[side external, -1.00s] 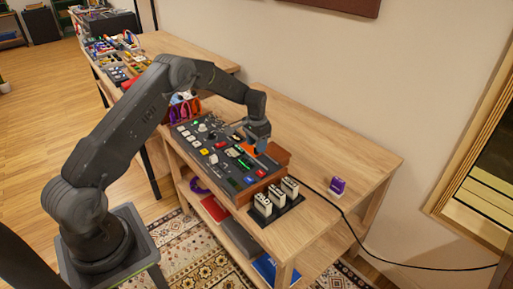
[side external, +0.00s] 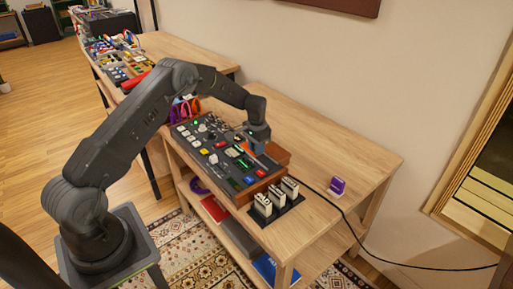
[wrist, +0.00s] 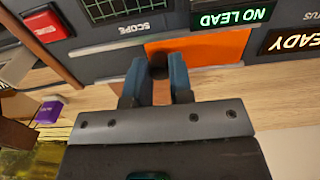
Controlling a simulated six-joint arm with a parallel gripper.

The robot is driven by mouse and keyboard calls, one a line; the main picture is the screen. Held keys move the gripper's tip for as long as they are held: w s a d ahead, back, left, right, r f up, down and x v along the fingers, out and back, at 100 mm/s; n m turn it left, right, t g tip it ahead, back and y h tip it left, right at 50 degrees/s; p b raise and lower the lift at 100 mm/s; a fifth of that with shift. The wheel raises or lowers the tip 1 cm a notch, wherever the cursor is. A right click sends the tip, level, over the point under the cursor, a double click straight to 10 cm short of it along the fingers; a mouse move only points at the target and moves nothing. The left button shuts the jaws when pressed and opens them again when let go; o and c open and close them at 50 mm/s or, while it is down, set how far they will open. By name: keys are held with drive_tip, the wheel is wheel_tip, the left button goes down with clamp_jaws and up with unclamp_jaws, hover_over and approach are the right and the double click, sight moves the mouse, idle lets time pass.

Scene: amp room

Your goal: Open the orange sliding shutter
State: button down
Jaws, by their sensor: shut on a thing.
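The orange shutter (wrist: 215,46) is a flat panel on the console, beside the "NO LEAD" display (wrist: 232,17) in the wrist view. A small dark knob (wrist: 158,60) stands at its left part. My gripper (wrist: 157,75) has its two blue-grey fingers closed around the knob. In the side view my gripper (side external: 256,147) is down at the right part of the dark console (side external: 208,153) and hides most of the shutter.
Several white-topped modules (side external: 276,198) stand in a dark holder in front of the console. A purple block (side external: 337,186) and a black cable lie on the table to the right. The table (side external: 340,150) is clear behind them.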

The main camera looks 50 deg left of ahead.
sight(269, 164)
drive_tip(key=d, duration=0.7)
idle(0.3)
drive_tip(key=c, duration=1)
unclamp_jaws()
drive_tip(key=shift+r, duration=6.9)
